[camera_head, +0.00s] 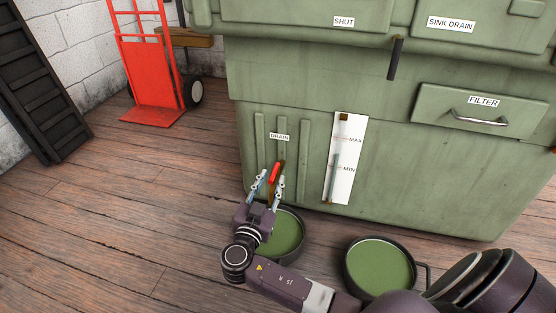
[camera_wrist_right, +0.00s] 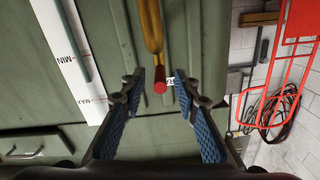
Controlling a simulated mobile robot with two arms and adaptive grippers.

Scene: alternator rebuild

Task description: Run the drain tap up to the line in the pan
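The drain tap, a brass pipe with a red-tipped handle (camera_head: 275,172), is low on the green cabinet below the DRAIN label (camera_head: 279,137). The red tip (camera_wrist_right: 160,88) and brass part (camera_wrist_right: 152,30) also show in the right wrist view. My right gripper (camera_head: 271,180) is open at the handle, its blue-padded fingers (camera_wrist_right: 158,78) on either side of the red tip, with gaps showing. The dark-rimmed pan (camera_head: 300,243) stands on the floor beneath, partly behind my gripper. A flat green surface shows inside; I cannot make out a line. My left gripper is not in view.
A second pan (camera_head: 380,268) with a side handle and green inside stands to the right. A white gauge (camera_head: 345,160) marked MAX and MIN is on the green cabinet (camera_head: 420,165). A red hand truck (camera_head: 152,75) stands back left.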

